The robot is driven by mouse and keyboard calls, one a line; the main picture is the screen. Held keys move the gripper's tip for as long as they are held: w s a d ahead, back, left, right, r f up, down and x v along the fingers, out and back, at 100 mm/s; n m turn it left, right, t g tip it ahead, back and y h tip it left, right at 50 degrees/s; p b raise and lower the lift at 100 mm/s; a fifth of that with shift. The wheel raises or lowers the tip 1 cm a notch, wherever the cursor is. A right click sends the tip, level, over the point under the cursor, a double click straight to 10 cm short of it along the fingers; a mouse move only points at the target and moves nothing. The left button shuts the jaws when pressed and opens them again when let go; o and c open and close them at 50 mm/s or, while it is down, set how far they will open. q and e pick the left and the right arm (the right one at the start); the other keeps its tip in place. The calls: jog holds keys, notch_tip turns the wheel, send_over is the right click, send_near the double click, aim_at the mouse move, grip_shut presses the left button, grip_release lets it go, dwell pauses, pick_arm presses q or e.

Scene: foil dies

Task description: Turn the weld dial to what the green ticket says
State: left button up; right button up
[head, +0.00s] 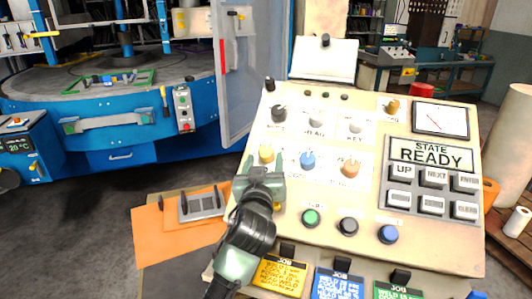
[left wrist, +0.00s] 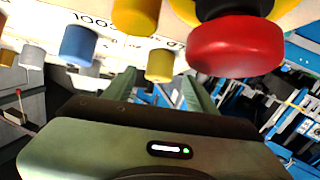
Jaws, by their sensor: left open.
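The cream control panel (head: 255,190) carries several dials. A yellow dial (head: 266,154) is at the left of the middle row, beside a blue dial (head: 308,160) and an orange-brown dial (head: 351,168). Their labels are too small to read. My open left gripper (head: 264,165) is at the yellow dial, a finger to each side; I cannot tell whether they touch it. In the left wrist view a yellow dial (left wrist: 160,66) shows between the fingertips (left wrist: 159,78). The green ticket (head: 397,292) is cut off at the bottom edge; its text is not legible. My right gripper is not in view.
A red mushroom button (left wrist: 235,45) is close by in the left wrist view. Yellow (head: 283,276) and blue (head: 338,286) tickets hang at the panel's front. The screen (head: 430,152) reads READY. Green (head: 311,217), black and blue buttons line the front.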

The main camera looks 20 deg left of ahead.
aim_at(263, 152)
pick_arm(q)
jog(key=w, duration=0.3)
jog(key=shift+a+f, duration=0.2)
jog(key=shift+w+a, duration=0.1)
jog(key=shift+w, duration=0.1)
grip_shut()
jog(key=shift+r+m+h+p, duration=0.15)
jog(key=shift+m+h+p, duration=0.25)
jog(key=shift+m+p, duration=0.45)
jog(key=m+h+p, duration=0.4)
jog(key=p, duration=0.1)
jog(key=m+h+p, duration=0.2)
jog(key=m+h, duration=0.1)
jog(key=shift+w+a+r, duration=0.1)
jog(key=shift+a+r, duration=0.05)
jog(key=shift+a, duration=0.25)
jog(key=shift+m+g+h+p, duration=0.9)
jog(key=shift+m+h+p, duration=0.5)
jog(key=shift+m, duration=0.35)
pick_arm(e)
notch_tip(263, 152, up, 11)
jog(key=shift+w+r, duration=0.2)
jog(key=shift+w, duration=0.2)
pick_arm(q)
jog(key=shift+f, duration=0.2)
